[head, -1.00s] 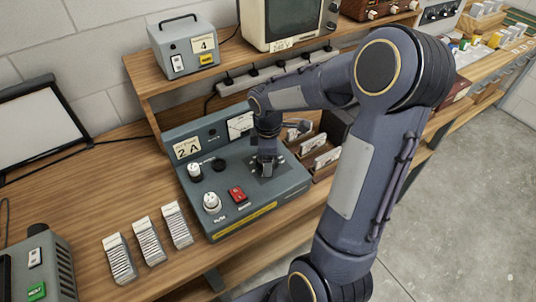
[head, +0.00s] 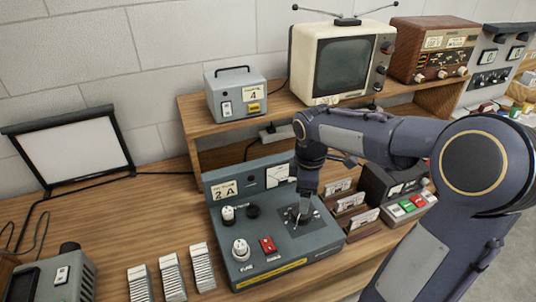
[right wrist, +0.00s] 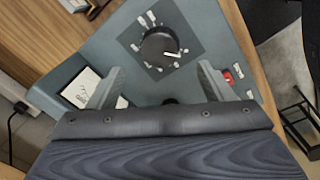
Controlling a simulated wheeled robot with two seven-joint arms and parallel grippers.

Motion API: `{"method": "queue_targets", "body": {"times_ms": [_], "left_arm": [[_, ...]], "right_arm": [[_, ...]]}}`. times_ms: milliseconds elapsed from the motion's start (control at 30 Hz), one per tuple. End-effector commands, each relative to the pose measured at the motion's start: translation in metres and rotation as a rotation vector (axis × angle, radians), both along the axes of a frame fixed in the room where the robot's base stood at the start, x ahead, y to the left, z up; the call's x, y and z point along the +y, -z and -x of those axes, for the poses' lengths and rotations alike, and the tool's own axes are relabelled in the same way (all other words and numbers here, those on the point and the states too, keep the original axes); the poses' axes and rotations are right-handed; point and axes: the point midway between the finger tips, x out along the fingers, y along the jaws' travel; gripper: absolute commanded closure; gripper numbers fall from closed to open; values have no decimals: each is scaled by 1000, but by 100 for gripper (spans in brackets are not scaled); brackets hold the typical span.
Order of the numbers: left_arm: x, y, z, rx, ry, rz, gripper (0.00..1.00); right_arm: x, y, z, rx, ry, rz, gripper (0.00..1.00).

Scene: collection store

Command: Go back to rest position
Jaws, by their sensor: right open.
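My right gripper (right wrist: 157,85) is open in the right wrist view, its two fingers apart and empty. A black rotary knob (right wrist: 160,47) on a dark square plate shows beyond and between the fingertips, apart from them. In the head view my right arm reaches in from the right, and its gripper (head: 301,214) points down over the dark plate of the grey-blue console (head: 262,268) marked "2 A". The arm hides part of the console's meter and plate there. My left gripper is in no view.
Stacks of white slides (head: 170,278) lie left of the console. A grey box (head: 236,95), a cream television (head: 340,60) and a brown radio (head: 435,45) stand on the raised shelf (head: 196,130). Card holders (head: 352,204) and a button box (head: 407,207) stand close right of the console.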

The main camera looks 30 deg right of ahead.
Motion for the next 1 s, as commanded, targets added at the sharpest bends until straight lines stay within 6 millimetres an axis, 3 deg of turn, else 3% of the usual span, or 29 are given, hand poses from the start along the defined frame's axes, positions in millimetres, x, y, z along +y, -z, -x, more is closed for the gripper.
{"method": "queue_targets", "body": {"times_ms": [167,267,367,500,700,800,1000], "left_arm": [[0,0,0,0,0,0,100],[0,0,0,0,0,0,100],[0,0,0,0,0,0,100],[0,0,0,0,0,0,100],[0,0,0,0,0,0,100],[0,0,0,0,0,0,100],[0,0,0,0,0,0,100]], "right_arm": [[1,-1,1,-3,5,-2,26],[8,-7,11,-30,57,-25,26],[26,-20,36,-93,191,-91,26],[64,-33,85,-191,463,-250,26],[111,-29,140,-254,807,-494,26],[125,-24,155,-257,911,-575,26],[134,-20,163,-252,984,-631,26]]}}
